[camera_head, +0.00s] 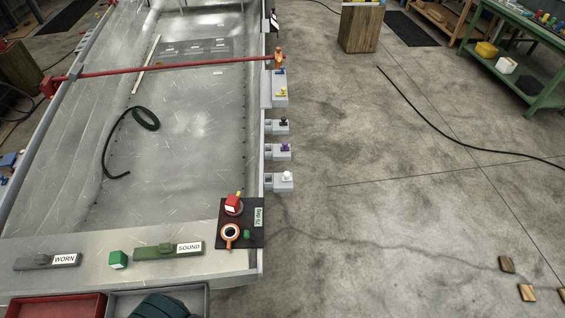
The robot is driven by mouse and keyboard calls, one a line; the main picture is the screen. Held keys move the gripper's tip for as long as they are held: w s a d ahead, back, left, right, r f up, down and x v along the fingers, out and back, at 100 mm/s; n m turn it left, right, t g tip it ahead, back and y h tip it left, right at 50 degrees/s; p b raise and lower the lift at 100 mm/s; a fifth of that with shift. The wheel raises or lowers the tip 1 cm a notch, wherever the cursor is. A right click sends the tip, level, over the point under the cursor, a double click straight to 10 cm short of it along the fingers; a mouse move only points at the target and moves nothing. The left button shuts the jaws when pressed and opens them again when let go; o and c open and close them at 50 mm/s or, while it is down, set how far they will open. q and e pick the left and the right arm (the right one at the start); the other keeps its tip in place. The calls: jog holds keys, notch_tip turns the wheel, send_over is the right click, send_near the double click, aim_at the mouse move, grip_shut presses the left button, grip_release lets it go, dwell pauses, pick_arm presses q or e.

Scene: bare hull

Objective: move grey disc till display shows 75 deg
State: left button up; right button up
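A black panel (226,214) lies at the near right corner of the hull. On it is a small pale green display (258,217) with sideways text that seems to read 75 deg, though it is small. An orange ring (230,235) with a pale and dark round centre sits on the panel. A red block-like part (233,204) with a yellow tip stands above it, and a small green part (247,234) is beside it. I cannot clearly pick out a grey disc. Neither of my grippers is in view.
A green block (118,260) sits between plates labelled WORN (48,262) and SOUND (168,250). A red tray (52,306) and grey bin (205,296) are at the near edge. A red bar (170,68) crosses the hull. A black hose (112,150) lies inside. Floor at right is mostly clear.

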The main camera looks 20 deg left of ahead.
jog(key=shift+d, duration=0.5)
